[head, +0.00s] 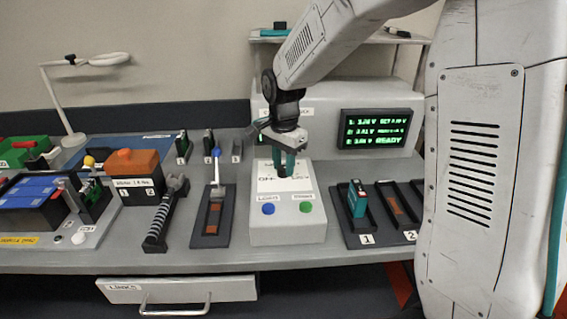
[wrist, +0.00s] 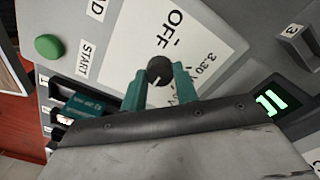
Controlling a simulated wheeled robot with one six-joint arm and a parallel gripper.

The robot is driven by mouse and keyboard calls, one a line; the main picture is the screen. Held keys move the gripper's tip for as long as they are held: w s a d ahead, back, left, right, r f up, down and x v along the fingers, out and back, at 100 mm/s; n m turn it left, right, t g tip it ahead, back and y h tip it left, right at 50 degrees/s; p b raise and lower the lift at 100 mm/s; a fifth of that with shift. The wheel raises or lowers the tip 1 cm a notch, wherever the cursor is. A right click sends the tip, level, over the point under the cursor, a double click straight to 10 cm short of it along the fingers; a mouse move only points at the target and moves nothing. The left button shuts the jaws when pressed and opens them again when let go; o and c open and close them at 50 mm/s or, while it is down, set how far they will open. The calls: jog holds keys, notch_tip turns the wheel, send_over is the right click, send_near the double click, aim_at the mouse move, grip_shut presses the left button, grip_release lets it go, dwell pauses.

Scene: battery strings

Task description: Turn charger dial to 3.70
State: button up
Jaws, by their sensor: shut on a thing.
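The charger box (head: 288,232) is light grey and stands at the middle of the bench. Its white dial plate (wrist: 128,22) reads OFF and 3.30 in the wrist view; other markings are hidden behind my gripper. The small dark round dial (wrist: 160,70) has a pale pointer line. My gripper (wrist: 160,80) has teal fingers on both sides of the dial and is shut on it. In the head view my gripper (head: 286,170) points down onto the plate and mostly hides the dial. The display (head: 376,129) shows green lines, the lowest ending in READY.
A blue button (head: 268,209) and a green button (head: 305,207) sit on the charger front. To the right is a numbered bay (head: 362,238) with a teal cell (head: 357,199). A lever tester (head: 213,215) and an orange-topped box (head: 132,165) stand left.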

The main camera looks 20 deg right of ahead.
aim_at(283, 168)
dwell(0.3)
jog(key=o, duration=1)
jog(key=shift+a, duration=0.1)
jog(key=shift+c, duration=0.2)
notch_tip(283, 168, up, 8)
jog(key=shift+f, duration=0.1)
